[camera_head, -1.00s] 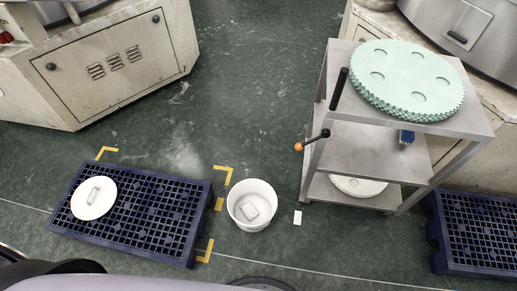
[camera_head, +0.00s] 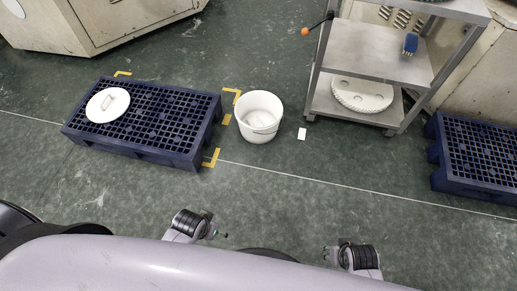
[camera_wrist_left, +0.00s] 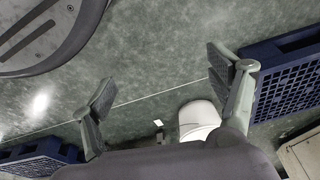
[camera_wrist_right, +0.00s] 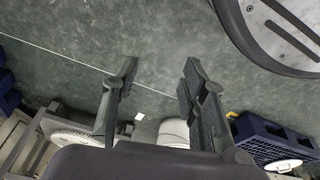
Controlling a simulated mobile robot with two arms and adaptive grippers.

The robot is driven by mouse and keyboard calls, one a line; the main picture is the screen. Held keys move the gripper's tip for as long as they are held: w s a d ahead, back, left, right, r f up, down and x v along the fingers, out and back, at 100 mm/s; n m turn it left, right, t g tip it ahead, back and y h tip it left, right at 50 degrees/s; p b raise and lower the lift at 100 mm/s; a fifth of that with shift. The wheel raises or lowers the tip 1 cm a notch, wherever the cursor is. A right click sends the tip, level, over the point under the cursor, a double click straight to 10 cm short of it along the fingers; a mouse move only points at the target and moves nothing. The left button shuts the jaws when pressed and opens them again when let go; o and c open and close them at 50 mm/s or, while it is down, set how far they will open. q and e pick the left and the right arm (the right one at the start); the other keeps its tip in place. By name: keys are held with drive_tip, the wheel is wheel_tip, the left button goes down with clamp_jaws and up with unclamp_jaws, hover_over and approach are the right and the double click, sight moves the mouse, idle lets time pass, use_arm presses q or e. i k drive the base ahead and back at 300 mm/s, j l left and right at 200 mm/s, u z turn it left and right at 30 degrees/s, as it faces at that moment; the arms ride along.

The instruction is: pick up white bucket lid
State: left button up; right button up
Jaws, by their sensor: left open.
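My right gripper (camera_head: 333,254) is low in the head view, far from the lid. In the right wrist view (camera_wrist_right: 160,72) its fingers are apart and empty.
An open white bucket (camera_head: 259,123) stands on the floor just right of the pallet. A metal shelf cart (camera_head: 375,52) stands at the upper right, with a second blue pallet (camera_head: 478,158) beside it. The green floor (camera_head: 290,205) in front is clear.

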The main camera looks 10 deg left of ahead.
sight(108, 105)
drive_tip(key=k, duration=0.15)
drive_tip(key=u, duration=1.65)
drive_tip(key=k+l+z, duration=0.1)
drive_tip(key=z, duration=1.1)
drive_tip(key=u, duration=1.25)
drive_tip(key=l, duration=0.1)
